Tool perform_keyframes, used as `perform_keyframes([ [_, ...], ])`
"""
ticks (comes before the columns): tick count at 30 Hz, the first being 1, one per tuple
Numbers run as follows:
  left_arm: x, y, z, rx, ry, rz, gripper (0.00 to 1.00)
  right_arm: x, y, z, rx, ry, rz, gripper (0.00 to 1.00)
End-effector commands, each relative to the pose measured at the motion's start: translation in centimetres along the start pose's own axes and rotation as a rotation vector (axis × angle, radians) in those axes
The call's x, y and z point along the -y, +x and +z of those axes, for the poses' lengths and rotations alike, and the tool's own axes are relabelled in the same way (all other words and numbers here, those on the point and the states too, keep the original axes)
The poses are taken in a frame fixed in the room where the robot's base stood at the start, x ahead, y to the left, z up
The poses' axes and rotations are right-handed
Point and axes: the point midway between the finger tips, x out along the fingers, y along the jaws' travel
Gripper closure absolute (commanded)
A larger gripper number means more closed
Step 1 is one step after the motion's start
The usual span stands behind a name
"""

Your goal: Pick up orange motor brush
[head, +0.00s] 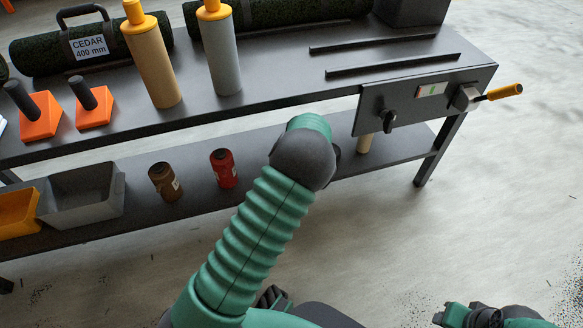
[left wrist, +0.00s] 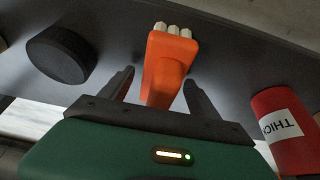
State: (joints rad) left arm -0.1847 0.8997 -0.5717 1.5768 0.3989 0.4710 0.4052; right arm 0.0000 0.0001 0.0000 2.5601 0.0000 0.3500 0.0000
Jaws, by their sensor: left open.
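In the left wrist view, the orange motor brush (left wrist: 168,62) has an orange handle and pale bristle tufts at its far end. It lies on a dark surface. My left gripper (left wrist: 159,78) is open, with one finger on each side of the brush handle; no clear contact shows. In the head view, my left arm reaches to the lower shelf and hides the brush and the left gripper. Part of my right gripper (head: 485,316) shows at the bottom right edge, cut off.
A red bottle (head: 224,168) and a brown bottle (head: 165,181) stand on the lower shelf (head: 300,185). The red bottle (left wrist: 285,130) is close right of the left gripper. A black round object (left wrist: 62,55) is at left. Grey (head: 85,192) and orange bins stand farther left.

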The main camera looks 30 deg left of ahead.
Motion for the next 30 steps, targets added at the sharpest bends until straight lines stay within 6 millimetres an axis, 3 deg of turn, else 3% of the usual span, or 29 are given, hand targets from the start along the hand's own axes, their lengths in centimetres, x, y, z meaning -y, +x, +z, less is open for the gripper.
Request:
perform_keyframes([
  [2, 0.0, -0.1, 0.0, 0.0, 0.0, 0.0, 0.33, 0.0, -0.1, 0.0, 0.0, 0.0, 0.0, 0.56],
  [17, 0.0, 0.0, 0.1, 0.001, 0.0, -0.001, 0.98, 0.0, -0.1, 0.0, 0.0, 0.0, 0.0, 0.56],
  [25, 0.0, -0.1, 0.0, 0.0, 0.0, -0.001, 1.0, 0.0, -0.2, -0.1, 0.0, 0.0, 0.0, 0.56],
  [30, 0.0, -1.2, -0.4, 0.001, 0.0, 0.0, 1.0, 0.0, -1.5, -0.3, 0.0, 0.0, 0.0, 0.56],
])
